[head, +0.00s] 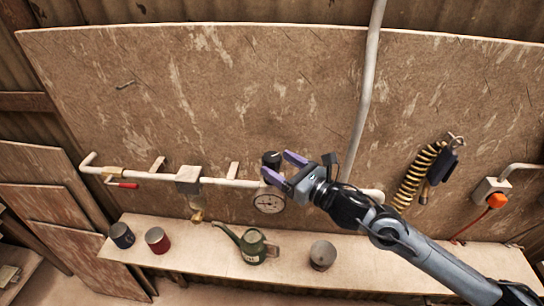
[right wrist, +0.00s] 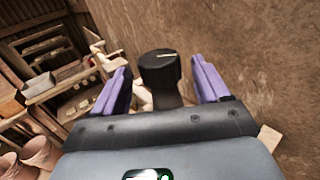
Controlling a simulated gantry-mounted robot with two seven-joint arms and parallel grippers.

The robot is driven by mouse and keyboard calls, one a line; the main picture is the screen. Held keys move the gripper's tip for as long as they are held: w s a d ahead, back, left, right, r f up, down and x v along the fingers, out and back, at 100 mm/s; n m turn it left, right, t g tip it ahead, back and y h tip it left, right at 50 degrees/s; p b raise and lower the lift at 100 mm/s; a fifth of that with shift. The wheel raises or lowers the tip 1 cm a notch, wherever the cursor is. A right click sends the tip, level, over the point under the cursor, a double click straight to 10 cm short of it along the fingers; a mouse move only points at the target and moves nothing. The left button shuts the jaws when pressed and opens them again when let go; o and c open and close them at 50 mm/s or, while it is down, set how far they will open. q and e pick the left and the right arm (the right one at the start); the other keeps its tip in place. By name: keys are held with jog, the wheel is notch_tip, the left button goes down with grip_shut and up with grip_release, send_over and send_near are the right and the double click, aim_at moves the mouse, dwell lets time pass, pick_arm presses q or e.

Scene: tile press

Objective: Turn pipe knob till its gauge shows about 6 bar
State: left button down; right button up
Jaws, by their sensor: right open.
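The black pipe knob (head: 271,158) sits on the white pipe (head: 222,182) along the board. In the right wrist view the knob (right wrist: 159,69) stands between the two purple fingers, with a pale mark line on its top. The round white gauge (head: 268,202) hangs just below the knob; its needle is too small to read. My right gripper (head: 282,166) is open, its fingers on either side of the knob; it also shows in the right wrist view (right wrist: 160,85). I cannot tell whether the fingers touch the knob. My left gripper is not in view.
A shelf (head: 200,254) below the pipe holds a dark cup (head: 121,236), a red cup (head: 157,240), a green watering can (head: 252,246) and a grey tin (head: 322,256). A red-handled valve (head: 124,185) is at the left. A coiled yellow-black hose (head: 417,176) hangs at the right.

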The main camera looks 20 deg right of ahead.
aim_at(279, 165)
jog(key=shift+p+x, duration=0.3)
jog(key=shift+x, duration=1.45)
jog(key=shift+s, duration=0.1)
